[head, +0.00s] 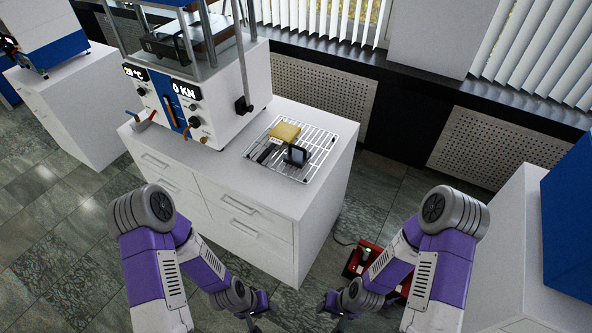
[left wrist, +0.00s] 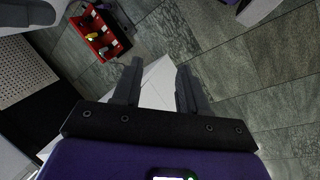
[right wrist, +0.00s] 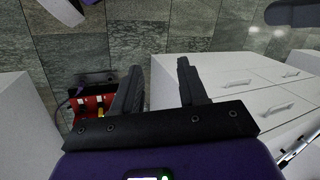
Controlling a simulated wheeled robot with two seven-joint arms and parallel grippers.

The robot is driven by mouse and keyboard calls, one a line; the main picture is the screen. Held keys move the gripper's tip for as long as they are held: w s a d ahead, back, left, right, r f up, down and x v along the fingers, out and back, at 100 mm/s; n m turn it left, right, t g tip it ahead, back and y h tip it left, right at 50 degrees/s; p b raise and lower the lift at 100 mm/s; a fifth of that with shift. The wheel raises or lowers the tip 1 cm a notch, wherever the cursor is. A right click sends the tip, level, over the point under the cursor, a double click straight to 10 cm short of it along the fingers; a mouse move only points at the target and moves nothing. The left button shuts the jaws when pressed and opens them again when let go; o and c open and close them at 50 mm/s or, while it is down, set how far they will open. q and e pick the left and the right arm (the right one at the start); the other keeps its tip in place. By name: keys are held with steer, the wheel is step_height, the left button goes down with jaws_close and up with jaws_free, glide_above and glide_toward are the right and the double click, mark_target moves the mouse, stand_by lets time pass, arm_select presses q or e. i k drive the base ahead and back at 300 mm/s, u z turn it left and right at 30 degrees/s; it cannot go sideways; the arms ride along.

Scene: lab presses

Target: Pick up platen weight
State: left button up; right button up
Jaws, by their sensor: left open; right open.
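A wire rack (head: 318,141) lies on top of the white cabinet, right of the press. On it are a yellow block (head: 285,131), a small dark upright block (head: 297,155) and a dark flat piece beside them. I cannot tell for sure which of these is the platen weight; the dark upright block may be it. My left gripper (head: 257,306) is open and empty, low in front of the cabinet; its fingers also show in the left wrist view (left wrist: 156,75). My right gripper (head: 334,304) is open and empty to its right; its fingers also show in the right wrist view (right wrist: 160,72).
The press (head: 222,105) stands on the cabinet (head: 250,185), left of the rack, with a side lever near it. A red toolbox (head: 356,262) sits on the floor right of the cabinet. Another white cabinet (head: 500,250) stands at the right. Floor lies between.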

mark_target(297, 157)
steer(key=u, duration=0.75)
steer(key=i, duration=0.4)
steer(key=z, duration=0.05)
